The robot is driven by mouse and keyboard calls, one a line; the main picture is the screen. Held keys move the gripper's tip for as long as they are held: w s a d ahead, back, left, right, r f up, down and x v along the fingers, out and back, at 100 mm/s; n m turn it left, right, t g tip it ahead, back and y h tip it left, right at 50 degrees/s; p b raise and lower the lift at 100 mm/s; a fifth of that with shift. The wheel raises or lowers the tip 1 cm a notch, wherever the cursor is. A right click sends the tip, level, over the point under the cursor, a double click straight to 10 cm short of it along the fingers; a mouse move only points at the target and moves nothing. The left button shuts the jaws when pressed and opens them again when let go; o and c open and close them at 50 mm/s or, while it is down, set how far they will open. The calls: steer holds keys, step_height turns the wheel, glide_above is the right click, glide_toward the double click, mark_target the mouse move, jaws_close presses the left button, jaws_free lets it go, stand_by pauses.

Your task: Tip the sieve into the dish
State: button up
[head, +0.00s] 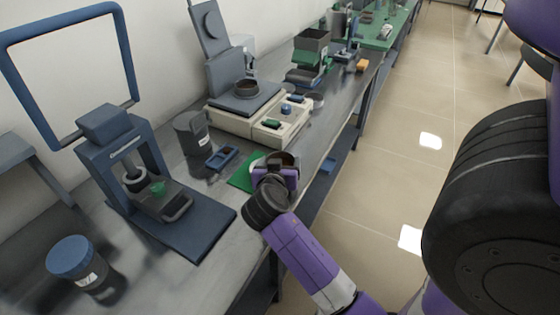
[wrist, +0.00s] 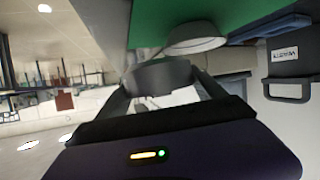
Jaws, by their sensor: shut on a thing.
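My gripper (head: 280,167) is shut on the sieve (head: 291,161), a short round dark grey ring with something brown showing inside it in the head view. In the wrist view the sieve (wrist: 160,75) sits between the fingers with its side wall toward the camera. The white dish (head: 260,166) rests on a green mat (head: 241,181), just left of the sieve and partly hidden behind my gripper. The dish (wrist: 192,38) shows beyond the sieve in the wrist view, apparently apart from it. I cannot tell exactly how far the sieve is tilted.
A small blue tray (head: 222,158) and a dark labelled jar (head: 193,133) stand left of the mat. A blue press-like device (head: 130,165) and a blue-lidded jar (head: 78,262) are nearer. A beige instrument (head: 245,120) stands behind. The bench edge is close on the right.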

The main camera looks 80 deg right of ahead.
steer(key=shift+r, duration=0.25)
steer(key=shift+f, duration=0.15)
steer(key=shift+a+r+n+g+p, duration=0.1)
steer(key=shift+r+n+g+p, duration=0.3)
steer(key=shift+n+p, duration=0.35)
steer(key=shift+w+r+n+g+p, duration=0.1)
steer(key=shift+n+g+p, duration=0.15)
steer(key=shift+g+p, duration=0.1)
steer(key=shift+r+n, duration=0.1)
steer(key=shift+n, duration=0.2)
